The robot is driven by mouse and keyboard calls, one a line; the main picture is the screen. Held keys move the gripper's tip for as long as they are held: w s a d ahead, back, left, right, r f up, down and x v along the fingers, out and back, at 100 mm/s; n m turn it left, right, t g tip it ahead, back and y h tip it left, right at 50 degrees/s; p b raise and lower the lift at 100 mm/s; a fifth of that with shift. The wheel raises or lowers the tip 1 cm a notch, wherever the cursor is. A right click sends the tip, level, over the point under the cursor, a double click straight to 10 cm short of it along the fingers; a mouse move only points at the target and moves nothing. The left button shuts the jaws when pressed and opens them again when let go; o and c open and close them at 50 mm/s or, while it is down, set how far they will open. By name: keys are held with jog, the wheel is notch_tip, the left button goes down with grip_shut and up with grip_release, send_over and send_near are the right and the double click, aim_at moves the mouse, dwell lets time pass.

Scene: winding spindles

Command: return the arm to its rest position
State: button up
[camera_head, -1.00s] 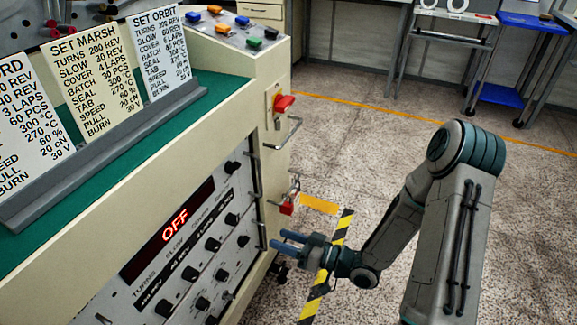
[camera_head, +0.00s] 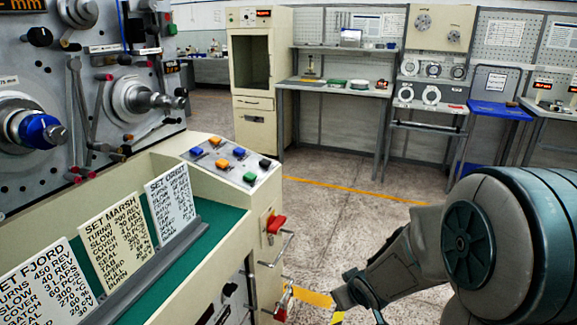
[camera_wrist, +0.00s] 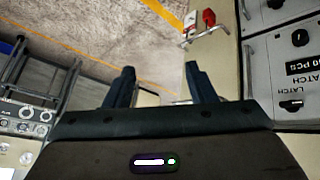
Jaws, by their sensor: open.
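My gripper (camera_wrist: 160,78) shows in the wrist view with its two dark fingers apart and nothing between them. Beyond the fingers are the speckled floor and the cream side of the machine console (camera_wrist: 222,62). In the head view my arm fills the lower right corner and bends down toward the console's right side.
The console (camera_head: 262,197) stands close on the left, with a red switch (camera_head: 276,223) and metal handles on its side. Setting cards (camera_head: 116,234) stand on its green top. Benches (camera_head: 335,86) line the back. Floor (camera_head: 335,205) lies open between.

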jog(key=s+r+m+g+p, duration=0.2)
jog(key=s+r+p, duration=0.3)
jog(key=s+r, duration=0.4)
jog(key=s+r+m+g+p, duration=0.2)
jog(key=s+r+p, duration=0.3)
jog(key=s+r, duration=0.4)
notch_tip(320, 180, up, 5)
jog(key=shift+s+r+m+h, duration=0.2)
jog(key=shift+m+h, duration=0.2)
jog(key=shift+m, duration=0.3)
jog(key=shift+d, duration=0.1)
